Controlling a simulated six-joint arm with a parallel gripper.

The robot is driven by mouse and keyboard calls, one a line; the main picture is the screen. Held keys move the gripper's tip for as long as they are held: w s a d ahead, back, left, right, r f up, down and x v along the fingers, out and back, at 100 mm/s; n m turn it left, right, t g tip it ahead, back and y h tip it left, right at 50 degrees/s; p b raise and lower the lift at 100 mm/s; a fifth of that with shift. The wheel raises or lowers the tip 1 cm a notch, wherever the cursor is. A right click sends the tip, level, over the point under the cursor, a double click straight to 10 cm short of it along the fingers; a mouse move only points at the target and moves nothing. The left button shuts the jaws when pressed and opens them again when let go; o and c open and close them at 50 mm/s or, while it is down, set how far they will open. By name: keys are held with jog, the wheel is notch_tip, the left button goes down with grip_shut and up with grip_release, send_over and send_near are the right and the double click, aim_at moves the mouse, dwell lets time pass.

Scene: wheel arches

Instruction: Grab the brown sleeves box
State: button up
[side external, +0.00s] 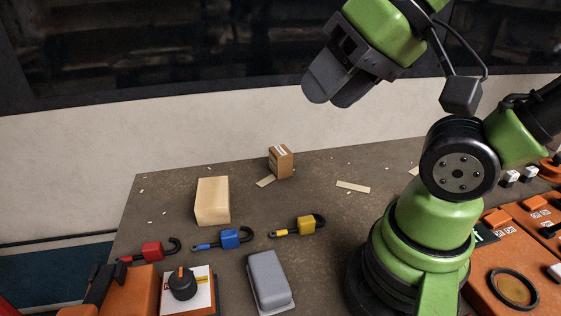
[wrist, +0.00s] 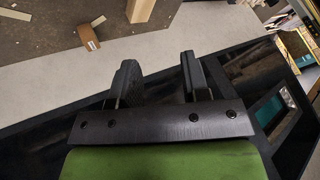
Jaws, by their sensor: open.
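The brown sleeves box (side external: 281,161) is a small cardboard box with a pale label on top, standing near the back edge of the table. In the wrist view the brown box (wrist: 88,37) shows at the upper left, beyond the fingers. My gripper (side external: 337,86) is high above the table, up and to the right of the box and well apart from it. In the wrist view my gripper (wrist: 160,75) has its two dark fingers apart with nothing between them.
A pale wooden block (side external: 212,201) stands left of the box. Red (side external: 152,251), blue (side external: 230,239) and yellow (side external: 306,225) hooked items lie in front. A grey block (side external: 269,280) and a knob box (side external: 183,284) are nearer. Wood strips (side external: 353,187) lie near the box.

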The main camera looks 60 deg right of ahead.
jog(key=o, duration=0.7)
jog(key=shift+c, duration=0.2)
jog(key=m+g+h, duration=0.3)
jog(key=h, duration=0.1)
send_over(281, 150)
jog(key=s+a, duration=0.4)
jog(key=a, duration=0.1)
notch_tip(281, 150, down, 14)
jog(key=shift+g, duration=0.3)
jog(key=d+f, duration=0.1)
jog(key=f, duration=0.2)
jog(key=w+d+f, duration=0.1)
jog(key=f, duration=0.2)
jog(key=w+d+f, duration=0.1)
jog(key=d+f, duration=0.1)
jog(key=f, duration=0.1)
jog(key=shift+h, duration=0.3)
jog(key=shift+w+x, duration=0.15)
jog(key=shift+x, duration=1.45)
jog(key=shift+w+x, duration=0.15)
jog(key=shift+x, duration=1.5)
